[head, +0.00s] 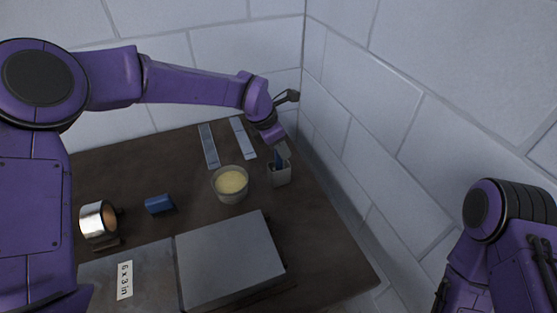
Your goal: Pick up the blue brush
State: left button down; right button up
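The blue brush (279,161) stands in a small grey square holder (280,177) at the right side of the table, by the wall. Only a short blue part of it shows above the rim; the rest is hidden in the holder. My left gripper (280,147) reaches in from the left and points down right at the top of the brush. Its fingers are small and partly hidden, so I cannot tell whether they are open or closed around the brush. My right arm is folded at the lower right, and its fingertips do not show.
A bowl of pale yellow stuff (231,181) stands just left of the holder. Two grey metal strips (208,146) lie behind it. A blue block (160,204), a metal roll (98,220) and grey sheets (229,259) with a "6 x 3 in" label lie nearer. Block walls close the back and right.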

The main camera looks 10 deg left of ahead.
pick_arm(q)
notch_tip(320, 180, up, 9)
jog(key=shift+r+b, duration=0.1)
jog(key=shift+b, duration=0.95)
jog(key=shift+r, duration=0.4)
dwell(1.8)
